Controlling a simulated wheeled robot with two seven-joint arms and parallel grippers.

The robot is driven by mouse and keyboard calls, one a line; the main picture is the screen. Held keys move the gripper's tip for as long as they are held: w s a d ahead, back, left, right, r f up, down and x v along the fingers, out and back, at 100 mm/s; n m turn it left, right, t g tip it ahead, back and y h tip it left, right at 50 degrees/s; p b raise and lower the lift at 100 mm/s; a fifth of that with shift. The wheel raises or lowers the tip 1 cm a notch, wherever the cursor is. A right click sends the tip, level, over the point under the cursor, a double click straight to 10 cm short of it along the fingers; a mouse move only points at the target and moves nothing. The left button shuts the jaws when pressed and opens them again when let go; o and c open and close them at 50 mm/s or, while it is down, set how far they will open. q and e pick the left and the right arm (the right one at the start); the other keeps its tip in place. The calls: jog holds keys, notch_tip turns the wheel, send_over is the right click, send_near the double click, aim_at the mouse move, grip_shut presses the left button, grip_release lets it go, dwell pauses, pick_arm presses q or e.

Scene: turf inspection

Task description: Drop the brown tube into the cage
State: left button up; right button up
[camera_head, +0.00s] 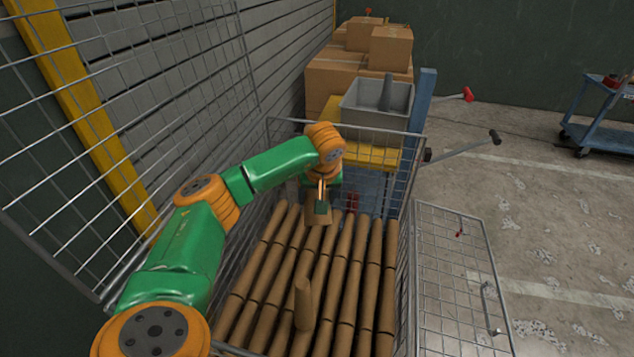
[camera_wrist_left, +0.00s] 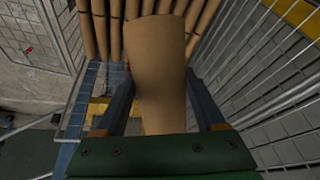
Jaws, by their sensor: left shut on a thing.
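My left gripper (camera_head: 321,200) is over the far part of the wire cage (camera_head: 407,235). It is shut on a brown tube (camera_head: 317,214). In the left wrist view the held tube (camera_wrist_left: 158,65) fills the space between the two fingers of the left gripper (camera_wrist_left: 162,105), and its free end points toward the tubes below. Several brown tubes (camera_head: 358,270) lie side by side lengthwise in the cage. Another brown tube (camera_head: 303,303) stands up among them near the front. The gap between the held tube and those below is hard to judge. My right gripper is out of view.
A mesh gate (camera_head: 458,285) is at the right of the cage. Behind the cage are a grey bin (camera_head: 360,112) and stacked cardboard boxes (camera_head: 335,78). A mesh panel stands close on the left. A blue cart (camera_head: 600,120) is far right; the floor between is mostly clear.

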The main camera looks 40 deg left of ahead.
pick_arm(q)
jog(key=shift+s+r, duration=0.1)
jog(key=shift+r, duration=0.05)
jog(key=o, duration=1.3)
jog(key=v, duration=0.7)
